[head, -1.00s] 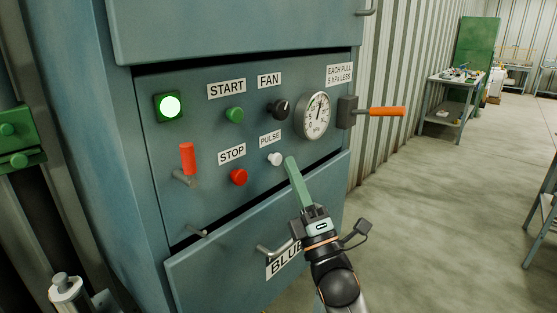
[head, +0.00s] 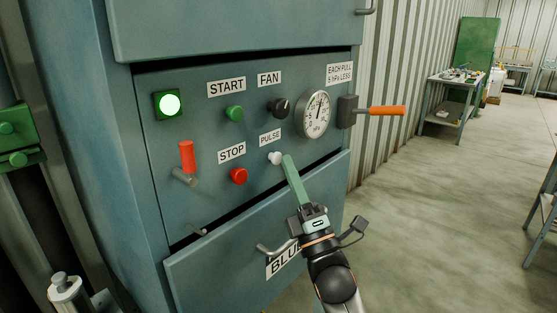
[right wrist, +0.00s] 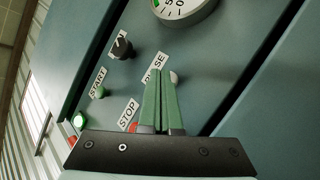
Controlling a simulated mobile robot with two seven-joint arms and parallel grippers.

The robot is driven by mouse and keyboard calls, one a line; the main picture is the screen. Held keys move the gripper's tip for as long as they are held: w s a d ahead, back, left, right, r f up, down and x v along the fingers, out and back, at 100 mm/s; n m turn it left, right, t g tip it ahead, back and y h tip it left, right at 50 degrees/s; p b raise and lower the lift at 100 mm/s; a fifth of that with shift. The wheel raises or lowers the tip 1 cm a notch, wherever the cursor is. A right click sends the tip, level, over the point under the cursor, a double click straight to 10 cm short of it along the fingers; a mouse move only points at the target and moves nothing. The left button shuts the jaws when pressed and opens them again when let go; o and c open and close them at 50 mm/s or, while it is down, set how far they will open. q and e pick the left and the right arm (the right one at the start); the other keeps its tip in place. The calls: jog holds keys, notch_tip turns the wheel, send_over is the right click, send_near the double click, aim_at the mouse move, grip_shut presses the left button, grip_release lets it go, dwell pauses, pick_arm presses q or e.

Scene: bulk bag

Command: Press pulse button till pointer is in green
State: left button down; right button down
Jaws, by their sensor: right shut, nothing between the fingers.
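The white pulse button (head: 274,158) sits below the PULSE label on the blue-grey control panel. It also shows in the right wrist view (right wrist: 174,77), just beside my fingertips. The round pressure gauge (head: 314,114) is up and right of the button. Its dark pointer stands near upright, and the green band is at the upper left of the dial; the pointer seems to be right of the green. My right gripper (head: 287,158) is shut and empty, its green fingers close to the right side of the button. I cannot tell whether they touch it. My left gripper is not in view.
A green START button (head: 234,114), a red STOP button (head: 239,176) and a black FAN knob (head: 278,108) surround the pulse button. A lever with an orange handle (head: 380,111) juts out right of the gauge. A green lamp (head: 169,104) is lit.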

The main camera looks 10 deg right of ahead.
jog(key=shift+w+a+r+b, duration=0.15)
jog(key=shift+w+a+b, duration=0.2)
jog(key=shift+w+a, duration=0.3)
dwell(1.1)
jog(key=shift+s+d+r+p, duration=0.1)
jog(key=shift+s+d+p, duration=0.1)
jog(key=shift+s+p, duration=0.3)
jog(key=shift+s+d+r+p, duration=0.15)
jog(key=shift+s+p, duration=0.1)
jog(key=shift+s, duration=0.35)
jog(key=shift+s+d+p, duration=0.75)
jog(key=shift+s+d, duration=1)
jog(key=shift+s, duration=0.15)
